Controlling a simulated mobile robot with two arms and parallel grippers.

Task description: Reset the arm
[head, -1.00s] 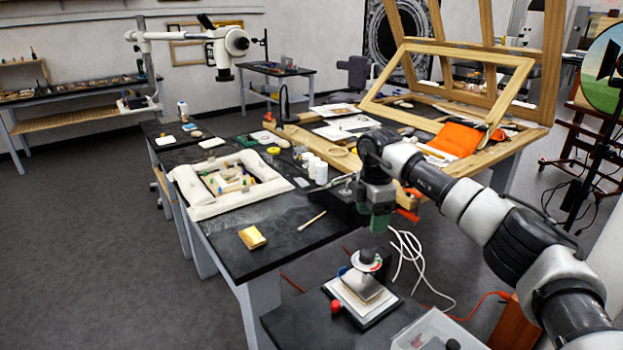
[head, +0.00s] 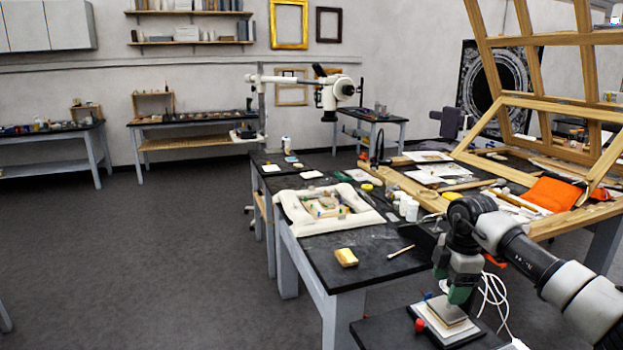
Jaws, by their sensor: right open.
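My right arm comes in from the right edge of the head view. My right gripper (head: 461,292), with green fingertips, points down and is open. In the picture it overlaps the back of a small white pad or plate (head: 450,335) on a black stand; I cannot tell the height gap. Nothing shows between its fingers. My left gripper is not in view.
A black table (head: 325,268) left of the arm holds a gold block (head: 346,257), a brush (head: 400,252) and a white padded frame (head: 300,222). A red knob (head: 419,325) is beside the plate. A wooden easel frame (head: 545,110) stands behind. The floor at left is clear.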

